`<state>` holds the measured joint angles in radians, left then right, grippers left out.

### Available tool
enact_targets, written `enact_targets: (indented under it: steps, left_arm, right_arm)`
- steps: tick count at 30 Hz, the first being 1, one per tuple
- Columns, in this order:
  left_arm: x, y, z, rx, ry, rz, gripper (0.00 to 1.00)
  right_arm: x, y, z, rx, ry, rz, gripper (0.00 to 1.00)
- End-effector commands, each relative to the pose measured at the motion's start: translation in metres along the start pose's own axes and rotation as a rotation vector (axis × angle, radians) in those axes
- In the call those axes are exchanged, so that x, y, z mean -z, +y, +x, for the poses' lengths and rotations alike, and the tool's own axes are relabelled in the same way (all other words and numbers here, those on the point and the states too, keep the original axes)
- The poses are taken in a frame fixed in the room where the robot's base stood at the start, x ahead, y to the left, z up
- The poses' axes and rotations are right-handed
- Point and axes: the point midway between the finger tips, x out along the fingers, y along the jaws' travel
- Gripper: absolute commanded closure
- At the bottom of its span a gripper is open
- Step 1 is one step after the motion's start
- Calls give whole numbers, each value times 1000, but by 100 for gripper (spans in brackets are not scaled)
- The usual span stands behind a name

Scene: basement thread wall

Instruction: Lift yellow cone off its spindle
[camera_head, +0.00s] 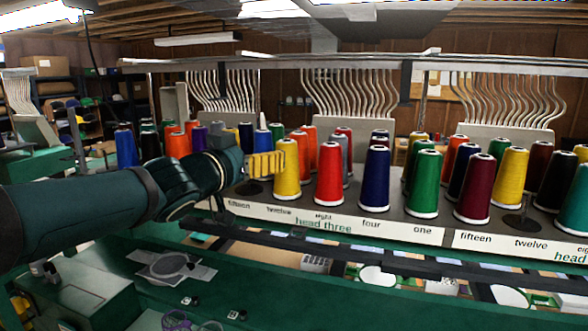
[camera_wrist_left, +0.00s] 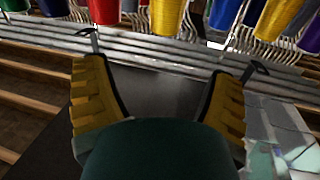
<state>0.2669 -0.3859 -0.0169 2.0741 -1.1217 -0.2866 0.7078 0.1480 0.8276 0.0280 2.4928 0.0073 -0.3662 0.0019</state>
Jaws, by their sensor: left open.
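A yellow cone (camera_head: 287,168) stands upright on the head three rack, left of a red cone. My left gripper (camera_head: 264,164) has yellow fingers and is beside this cone on its left in the head view. In the left wrist view the gripper (camera_wrist_left: 172,55) is open, with its two fingers wide apart and nothing between them. A yellow cone (camera_wrist_left: 168,16) shows there at the top edge, beyond the fingertips and cut off by the frame; another yellow one is farther right. I cannot tell which matches the head view cone. My right gripper is not in view.
A red cone (camera_head: 328,173), a navy cone (camera_head: 375,180) and a green cone (camera_head: 425,184) stand close by along the front row. An orange cone (camera_head: 302,156) is just behind the yellow one. A green table (camera_head: 300,288) lies below, with a hoop-like frame on it.

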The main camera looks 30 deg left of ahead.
Motion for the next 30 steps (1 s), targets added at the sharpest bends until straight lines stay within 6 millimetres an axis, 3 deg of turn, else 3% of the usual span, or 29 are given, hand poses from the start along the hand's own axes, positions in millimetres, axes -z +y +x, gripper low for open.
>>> enact_targets:
  steps: [9, 20, 30]
  left_arm:
    - [-5, 0, 58, -1, -4, -2, 16]
    - [-6, -2, 86, -1, -3, -1, 16]
    - [-12, -6, 127, -1, -2, -2, 16]
  right_arm:
    - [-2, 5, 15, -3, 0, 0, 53]
    - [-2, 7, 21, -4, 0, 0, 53]
    - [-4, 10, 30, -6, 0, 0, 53]
